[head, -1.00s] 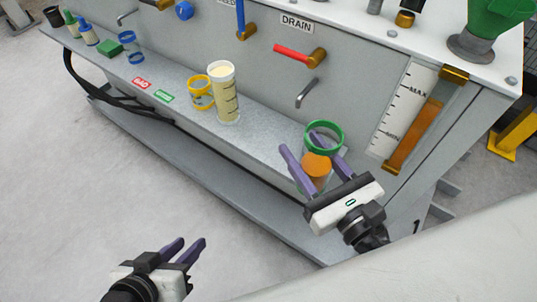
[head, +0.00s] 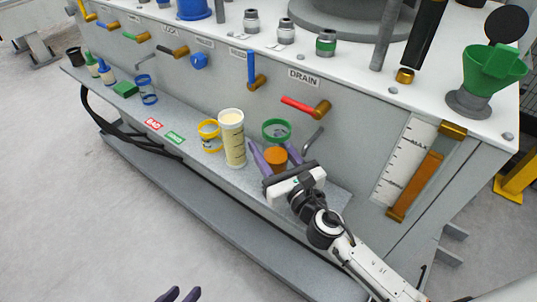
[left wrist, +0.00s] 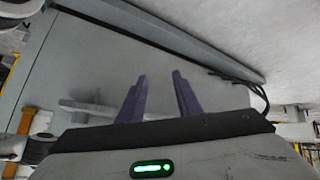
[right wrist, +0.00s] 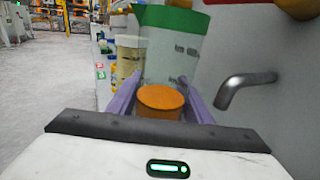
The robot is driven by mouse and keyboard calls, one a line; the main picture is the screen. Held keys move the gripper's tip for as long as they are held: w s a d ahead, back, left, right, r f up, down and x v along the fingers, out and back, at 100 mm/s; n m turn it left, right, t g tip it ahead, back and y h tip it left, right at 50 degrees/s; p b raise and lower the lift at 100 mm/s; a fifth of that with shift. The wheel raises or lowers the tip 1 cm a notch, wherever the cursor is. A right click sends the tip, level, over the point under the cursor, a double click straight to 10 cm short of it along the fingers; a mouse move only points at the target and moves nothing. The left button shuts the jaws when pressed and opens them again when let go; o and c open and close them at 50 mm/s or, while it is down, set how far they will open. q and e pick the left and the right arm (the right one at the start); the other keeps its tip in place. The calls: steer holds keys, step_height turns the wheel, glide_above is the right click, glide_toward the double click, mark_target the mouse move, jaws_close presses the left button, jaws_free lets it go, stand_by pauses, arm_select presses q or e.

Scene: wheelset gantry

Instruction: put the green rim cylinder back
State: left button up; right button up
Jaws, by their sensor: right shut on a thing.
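My left gripper (head: 180,295) is empty and open at the bottom edge of the head view. Its parted fingers show in the left wrist view (left wrist: 160,95), with nothing between them.
A cream-filled cylinder (head: 232,140) and a yellow-rimmed cylinder (head: 209,136) stand just left of the green-rimmed one. A drain spout (head: 313,138) is at its right. Red (head: 153,124) and green (head: 174,137) labels lie on the shelf (head: 190,153). A blue-rimmed cylinder (head: 148,90) stands farther left.

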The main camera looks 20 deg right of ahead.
step_height(320, 180, down, 3)
steer(key=b, duration=0.2)
steer(key=shift+w+a+b, duration=0.1)
steer(key=shift+w+b, duration=0.05)
steer(key=shift+b, duration=0.2)
steer(key=shift+f, duration=0.3)
arm_select(q)
steer(key=shift+w+d+f+m+g+h, duration=0.15)
steer(key=shift+d+f+m+g+h, duration=0.25)
steer(key=shift+d, duration=0.45)
arm_select(e)
steer(key=shift+r, duration=0.1)
arm_select(q)
steer(key=shift+f, duration=0.1)
arm_select(e)
steer(key=shift+f+b, duration=0.25)
steer(key=shift+b, duration=0.1)
steer(key=o, duration=1.3)
arm_select(q)
steer(key=shift+d, duration=0.1)
arm_select(e)
steer(key=shift+o, duration=0.2)
steer(key=shift+r, duration=0.1)
